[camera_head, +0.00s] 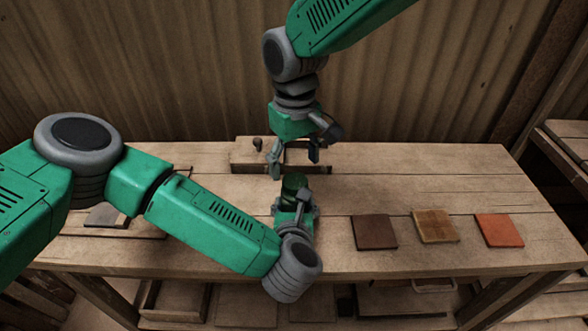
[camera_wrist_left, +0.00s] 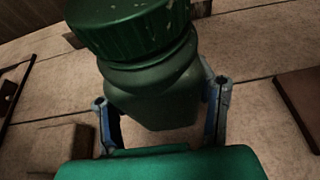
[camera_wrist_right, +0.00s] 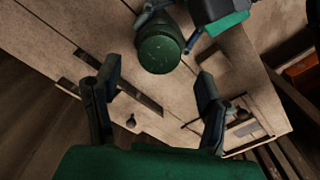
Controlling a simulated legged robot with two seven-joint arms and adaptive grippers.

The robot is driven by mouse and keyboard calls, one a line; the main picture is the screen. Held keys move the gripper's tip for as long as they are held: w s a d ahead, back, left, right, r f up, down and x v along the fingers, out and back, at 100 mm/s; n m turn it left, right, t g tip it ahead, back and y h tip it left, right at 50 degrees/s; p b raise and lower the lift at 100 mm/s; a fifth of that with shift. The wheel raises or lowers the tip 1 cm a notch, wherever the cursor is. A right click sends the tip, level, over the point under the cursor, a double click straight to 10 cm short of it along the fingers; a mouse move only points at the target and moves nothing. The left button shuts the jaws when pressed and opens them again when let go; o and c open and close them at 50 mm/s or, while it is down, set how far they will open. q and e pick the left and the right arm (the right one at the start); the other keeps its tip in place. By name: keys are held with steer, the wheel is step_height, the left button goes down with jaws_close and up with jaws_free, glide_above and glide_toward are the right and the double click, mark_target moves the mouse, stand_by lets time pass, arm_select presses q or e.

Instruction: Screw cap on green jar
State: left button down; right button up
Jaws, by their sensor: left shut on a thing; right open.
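The green jar (camera_wrist_left: 155,90) stands upright on the workbench between the fingers of my left gripper (camera_wrist_left: 161,98), which is shut on its body. In the head view the jar (camera_head: 293,195) is partly hidden by that gripper. A dark green ribbed cap (camera_wrist_left: 130,28) sits on the jar's mouth; I cannot tell how tightly. The cap's round top also shows in the right wrist view (camera_wrist_right: 160,53). My right gripper (camera_head: 294,157) is open and empty, pointing down, above and a little behind the jar, apart from the cap.
A wooden block with a dark slot (camera_head: 245,158) and a small knob (camera_head: 258,144) is at the bench's back. A dark brown tile (camera_head: 375,232), a tan tile (camera_head: 435,226) and an orange tile (camera_head: 499,231) lie to the right.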

mark_target(295, 180)
steer(key=shift+c, duration=0.4)
steer(key=n, duration=0.1)
steer(key=d+n+g, duration=0.1)
steer(key=n, duration=0.1)
steer(key=s+d+r+n, duration=0.1)
steer(key=n, duration=0.1)
steer(key=shift+y, duration=0.4)
steer(key=n, duration=1)
steer(key=r+n, duration=0.1)
steer(key=n, duration=0.5)
steer(key=shift+s+a, duration=0.1)
steer(key=shift+a, duration=0.05)
steer(key=n, duration=0.3)
steer(key=a+n, duration=0.1)
steer(key=shift+w+r+n+h, duration=0.3)
steer(key=shift+w, duration=0.05)
steer(key=n, duration=0.2)
steer(key=n+t, duration=0.1)
steer(key=shift+w+a+r+n, duration=0.3)
steer(key=shift+w+r+n, duration=0.05)
steer(key=shift+n, duration=0.05)
steer(key=shift+f, duration=4.05)
